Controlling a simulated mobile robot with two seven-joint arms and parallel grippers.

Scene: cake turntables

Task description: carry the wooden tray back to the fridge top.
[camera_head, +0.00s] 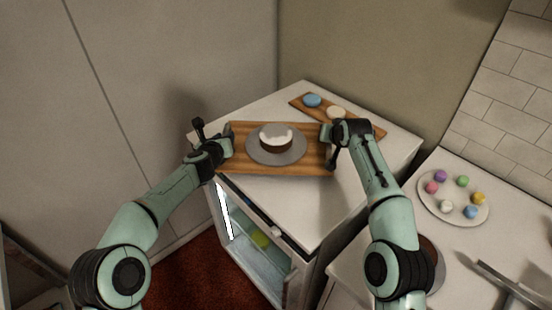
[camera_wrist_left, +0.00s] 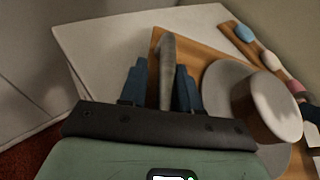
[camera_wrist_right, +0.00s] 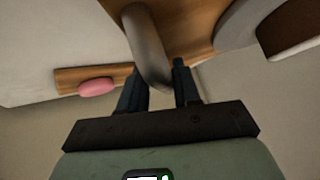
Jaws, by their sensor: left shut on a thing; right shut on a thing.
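The wooden tray (camera_head: 235,163) is at the white fridge top (camera_head: 290,215), level, with a grey turntable (camera_head: 295,157) and a white-topped cake (camera_head: 277,137) on it. I cannot tell whether the tray touches the surface. My left gripper (camera_head: 226,145) is shut on the grey handle at the tray's left end; the handle (camera_wrist_left: 167,62) shows between the fingers in the left wrist view. My right gripper (camera_head: 328,146) is shut on the handle at the right end; that handle (camera_wrist_right: 146,45) shows between the fingers in the right wrist view.
A wooden board (camera_head: 298,102) with a blue and a cream round piece lies behind the tray; a pink piece (camera_wrist_right: 96,86) shows in the right wrist view. The fridge front shows a lit interior. A counter at right holds a plate (camera_head: 427,203) of coloured balls. Walls stand behind.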

